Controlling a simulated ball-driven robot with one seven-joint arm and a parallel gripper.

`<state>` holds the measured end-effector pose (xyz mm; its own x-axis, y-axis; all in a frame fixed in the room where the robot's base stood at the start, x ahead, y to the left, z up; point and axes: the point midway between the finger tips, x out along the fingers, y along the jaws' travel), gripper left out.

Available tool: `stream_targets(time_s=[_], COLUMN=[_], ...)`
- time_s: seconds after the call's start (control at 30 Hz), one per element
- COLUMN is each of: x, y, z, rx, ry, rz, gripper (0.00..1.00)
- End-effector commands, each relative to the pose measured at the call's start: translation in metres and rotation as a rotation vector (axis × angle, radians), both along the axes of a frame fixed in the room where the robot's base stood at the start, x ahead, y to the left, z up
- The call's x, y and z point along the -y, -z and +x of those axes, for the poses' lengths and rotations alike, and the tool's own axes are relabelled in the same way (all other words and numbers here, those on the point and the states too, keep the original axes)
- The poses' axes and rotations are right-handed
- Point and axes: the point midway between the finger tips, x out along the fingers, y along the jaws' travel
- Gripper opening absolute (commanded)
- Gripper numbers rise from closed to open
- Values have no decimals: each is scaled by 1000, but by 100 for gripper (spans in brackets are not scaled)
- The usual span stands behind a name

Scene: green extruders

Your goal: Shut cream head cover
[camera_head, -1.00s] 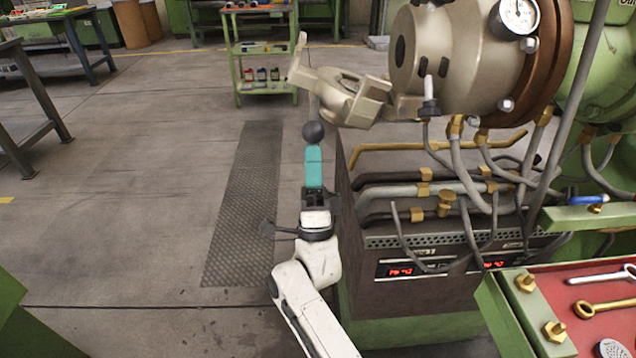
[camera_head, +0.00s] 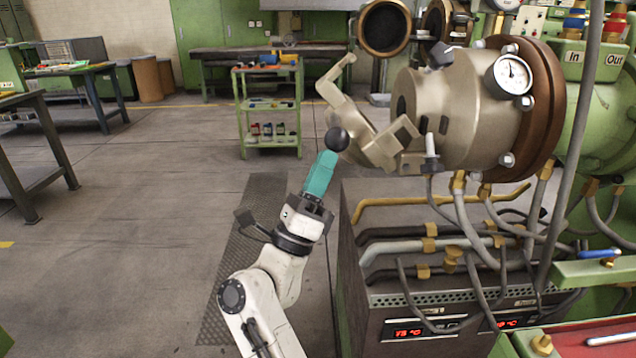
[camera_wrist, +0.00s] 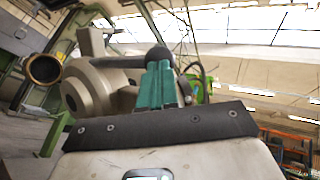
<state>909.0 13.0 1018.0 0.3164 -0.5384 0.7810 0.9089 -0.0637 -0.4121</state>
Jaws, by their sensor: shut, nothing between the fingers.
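The cream head cover (camera_head: 374,138) hangs open at the left of the cream extruder head (camera_head: 462,112). It is a tilted, angular plate, with its upper end reaching up and left. My gripper (camera_head: 327,160) has teal fingers, held together, pointing up and right just below and left of the cover. A dark ball (camera_head: 337,139) sits at the fingertips, against or very near the cover; I cannot tell what it is fixed to. In the wrist view, the teal fingers (camera_wrist: 157,85) and the dark ball (camera_wrist: 160,55) stand in front of the head (camera_wrist: 92,91).
A control box (camera_head: 440,300) with pipes and hoses stands below the head. A pressure gauge (camera_head: 511,74) is on the head. A green shelf cart (camera_head: 268,105) and benches stand behind.

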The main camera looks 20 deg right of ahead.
Motion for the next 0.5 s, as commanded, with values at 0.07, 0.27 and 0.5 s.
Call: stream_targets(time_s=[0.07, 0.27, 0.5], x=[4, 12, 24], y=[-10, -28, -48], z=[-2, -4, -8], rx=[17, 48, 84], ry=[2, 2, 2], rz=[40, 135, 250], gripper=[0, 0, 0])
